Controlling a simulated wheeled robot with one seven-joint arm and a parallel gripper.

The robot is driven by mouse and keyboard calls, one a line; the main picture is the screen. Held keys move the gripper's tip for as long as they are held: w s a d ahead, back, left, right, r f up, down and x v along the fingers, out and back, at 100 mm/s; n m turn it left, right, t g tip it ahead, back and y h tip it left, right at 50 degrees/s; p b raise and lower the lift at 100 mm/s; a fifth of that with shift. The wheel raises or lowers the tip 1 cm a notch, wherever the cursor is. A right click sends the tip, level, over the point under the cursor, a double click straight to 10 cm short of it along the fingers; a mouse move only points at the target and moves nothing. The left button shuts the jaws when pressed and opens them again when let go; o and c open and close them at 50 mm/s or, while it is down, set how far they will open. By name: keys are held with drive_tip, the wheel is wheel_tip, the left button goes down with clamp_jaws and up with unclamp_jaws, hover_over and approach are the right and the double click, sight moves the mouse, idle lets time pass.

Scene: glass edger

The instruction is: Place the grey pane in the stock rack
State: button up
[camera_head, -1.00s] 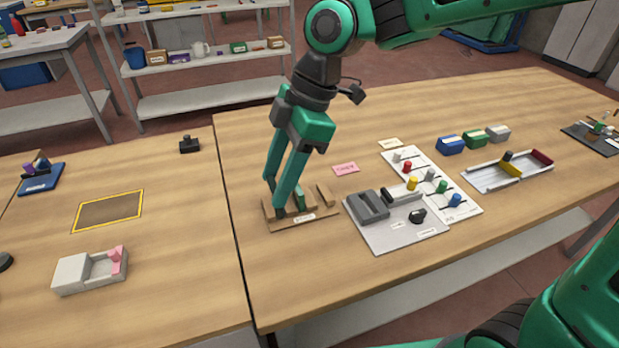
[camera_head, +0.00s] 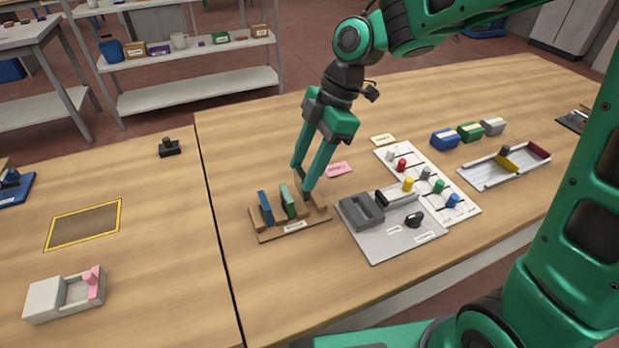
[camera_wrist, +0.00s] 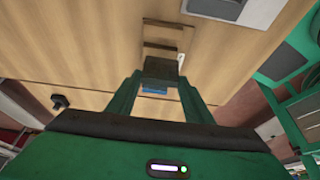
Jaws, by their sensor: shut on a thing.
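The wooden stock rack (camera_head: 268,236) stands on the large table, with a label on its front. A blue pane (camera_head: 265,208) and a green pane (camera_head: 288,202) stand upright in it, at its left and middle. My gripper (camera_head: 302,180) is at the right part of the rack, pointing down. In the wrist view my gripper (camera_wrist: 160,74) is shut on the dark grey pane (camera_wrist: 160,68), with wooden bars of the rack (camera_wrist: 160,47) beyond it. In the head view the pane is mostly hidden by the fingers. I cannot tell whether it touches the rack.
A grey panel with a dark block (camera_head: 360,212) and knobs lies close right of the rack. A white board with coloured pegs (camera_head: 405,163) is behind it. A pink card (camera_head: 339,169) lies behind the rack.

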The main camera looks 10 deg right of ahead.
drive_tip(key=shift+w+d+f, duration=0.15)
drive_tip(key=shift+d+f, duration=0.05)
drive_tip(key=shift+f, duration=0.6)
drive_tip(key=shift+w+d+f, duration=0.15)
drive_tip(key=shift+d+f, duration=0.05)
drive_tip(key=shift+f, duration=0.65)
drive_tip(key=shift+w+d+f, duration=0.15)
drive_tip(key=shift+d+f, duration=0.05)
drive_tip(key=shift+f, duration=0.6)
drive_tip(key=shift+f, duration=0.1)
drive_tip(key=o, duration=1.1)
drive_tip(key=v, duration=1.2)
drive_tip(key=shift+d, duration=0.1)
